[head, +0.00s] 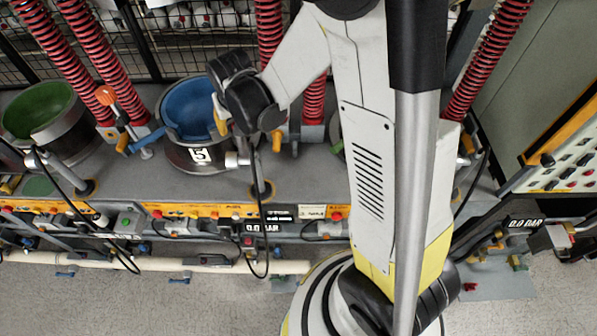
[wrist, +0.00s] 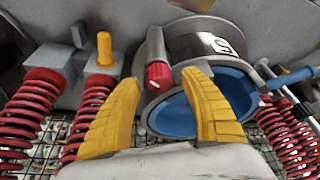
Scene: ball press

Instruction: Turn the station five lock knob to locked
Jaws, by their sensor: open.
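The station five press is a grey cylinder (head: 197,157) with a "5" label and a blue bowl (head: 190,108) inside; the wrist view shows it upside down, with its blue inside (wrist: 235,92). A red knob (wrist: 158,74) with a small pale mark sits on the end of a grey post beside the cylinder. I cannot tell which setting the mark shows. My gripper (wrist: 161,82) is open, its yellow fingers on either side of the knob, with no clear contact. In the head view my gripper (head: 219,114) hangs over the bowl's right rim, and the knob is hidden.
Red springs (wrist: 22,110) stand on both sides of the press. An orange peg (wrist: 104,48) rises nearby, and a blue handle (wrist: 293,77) sticks out on the other side. A station with a green bowl (head: 40,108) stands at left. Black cables (head: 265,235) hang in front.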

